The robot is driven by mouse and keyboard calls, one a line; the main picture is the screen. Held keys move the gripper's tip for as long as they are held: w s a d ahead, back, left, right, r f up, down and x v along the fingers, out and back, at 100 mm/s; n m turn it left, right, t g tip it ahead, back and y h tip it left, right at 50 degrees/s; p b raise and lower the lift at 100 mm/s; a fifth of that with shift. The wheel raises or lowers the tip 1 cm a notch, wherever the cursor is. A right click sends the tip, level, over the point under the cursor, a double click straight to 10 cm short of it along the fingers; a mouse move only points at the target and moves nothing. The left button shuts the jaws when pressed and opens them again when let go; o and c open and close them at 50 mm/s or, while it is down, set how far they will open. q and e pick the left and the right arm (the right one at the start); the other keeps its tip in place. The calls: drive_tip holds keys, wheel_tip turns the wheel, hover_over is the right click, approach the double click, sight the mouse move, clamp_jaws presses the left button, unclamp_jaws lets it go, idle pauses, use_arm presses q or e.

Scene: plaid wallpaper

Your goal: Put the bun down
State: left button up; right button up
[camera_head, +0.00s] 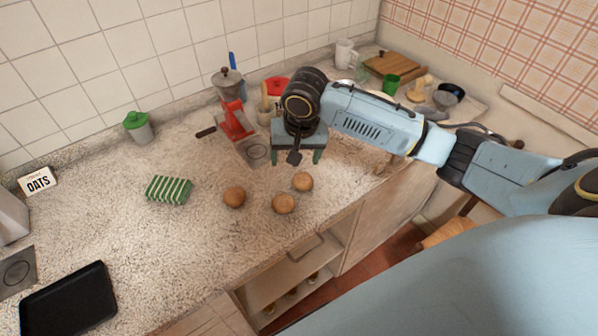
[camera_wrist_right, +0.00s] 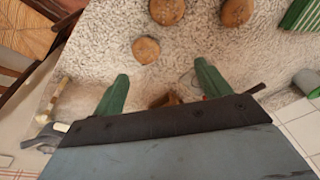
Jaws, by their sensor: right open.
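Three round brown buns rest on the speckled counter (camera_head: 120,235). One bun (camera_head: 302,181) is nearest my right gripper; the others are a front bun (camera_head: 284,203) and a left bun (camera_head: 234,196). In the right wrist view the nearest bun (camera_wrist_right: 146,50) lies beyond the fingertips, with two more buns at the top edge. My right gripper (camera_head: 298,158) is open above the counter, just behind the buns. Its green fingers stand apart in the wrist view (camera_wrist_right: 162,70), with no bun between them. A small brown thing between the finger bases is unclear. My left gripper is not in view.
A green striped thing (camera_head: 168,190) lies left of the buns. A black tray (camera_head: 68,300) and oats box (camera_head: 38,180) are left. Bare counter lies between. The front edge is close to the buns.

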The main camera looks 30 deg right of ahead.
sight(302, 178)
drive_tip(key=shift+m+g+h, duration=0.3)
drive_tip(key=shift+g, duration=0.1)
drive_tip(key=f, duration=0.2)
drive_tip(key=d+f, duration=0.1)
drive_tip(key=f, duration=0.1)
drive_tip(key=d+f, duration=0.1)
drive_tip(key=f, duration=0.1)
drive_tip(key=shift+w+f, duration=0.15)
drive_tip(key=shift+w, duration=0.25)
drive_tip(key=f, duration=0.5)
drive_tip(key=shift+w+d, duration=0.3)
drive_tip(key=shift+d, duration=0.1)
drive_tip(key=c, duration=1.2)
